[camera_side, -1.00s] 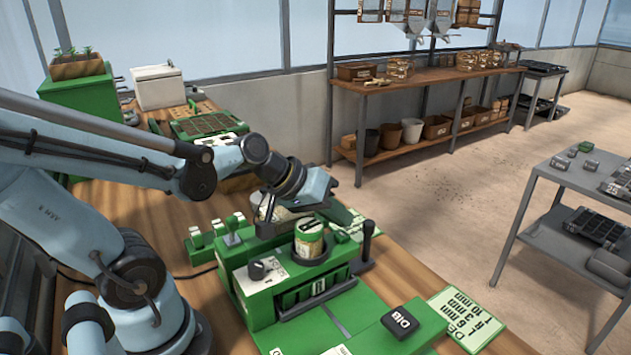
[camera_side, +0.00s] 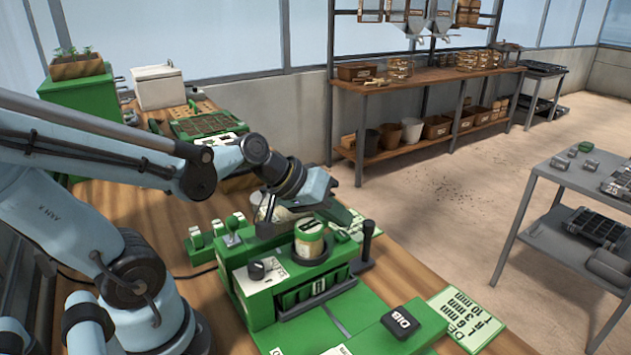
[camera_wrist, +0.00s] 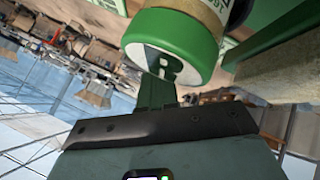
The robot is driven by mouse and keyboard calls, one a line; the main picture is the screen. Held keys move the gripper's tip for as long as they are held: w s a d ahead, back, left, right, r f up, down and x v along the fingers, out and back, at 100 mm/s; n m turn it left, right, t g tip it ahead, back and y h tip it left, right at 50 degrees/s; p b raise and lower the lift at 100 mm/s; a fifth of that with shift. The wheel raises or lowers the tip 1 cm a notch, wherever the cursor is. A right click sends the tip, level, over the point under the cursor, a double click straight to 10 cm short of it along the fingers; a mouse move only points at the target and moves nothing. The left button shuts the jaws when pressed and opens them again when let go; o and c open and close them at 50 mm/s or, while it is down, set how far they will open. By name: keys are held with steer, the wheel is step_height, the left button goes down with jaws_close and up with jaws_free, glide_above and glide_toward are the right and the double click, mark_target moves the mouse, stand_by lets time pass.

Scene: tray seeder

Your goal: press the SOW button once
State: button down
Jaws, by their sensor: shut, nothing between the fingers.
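No button with a readable SOW label shows in either view; it may be hidden behind my gripper or the seeder parts. The green seeder (camera_side: 262,316) stands on the wooden bench with a dark knob, a row of slots and a lever on its right. A jar with a green lid (camera_side: 309,229) sits on top of it. My gripper (camera_side: 347,217) is shut and empty, low behind the jar. In the wrist view the shut fingers (camera_wrist: 156,92) point toward a green lid with a white lettered face (camera_wrist: 165,62). I cannot tell whether they touch anything.
A black DIB button (camera_side: 401,322) lies at the front right, beside a green depth card (camera_side: 466,315). A dark lever (camera_side: 367,242) stands right of the jar. Small green-and-white blocks (camera_side: 197,240) are left of the seeder. A seed tray (camera_side: 207,125) lies farther back.

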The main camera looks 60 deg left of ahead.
steer(key=shift+f, duration=0.15)
stand_by(0.3)
steer(key=shift+f, duration=0.3)
steer(key=shift+s+d+f, duration=0.1)
steer(key=shift+s+f, duration=0.05)
steer(key=shift+f, duration=0.65)
stand_by(0.9)
steer(key=shift+s+d+r, duration=0.15)
steer(key=shift+s+r, duration=0.1)
steer(key=shift+r, duration=0.6)
steer(key=shift+r, duration=0.1)
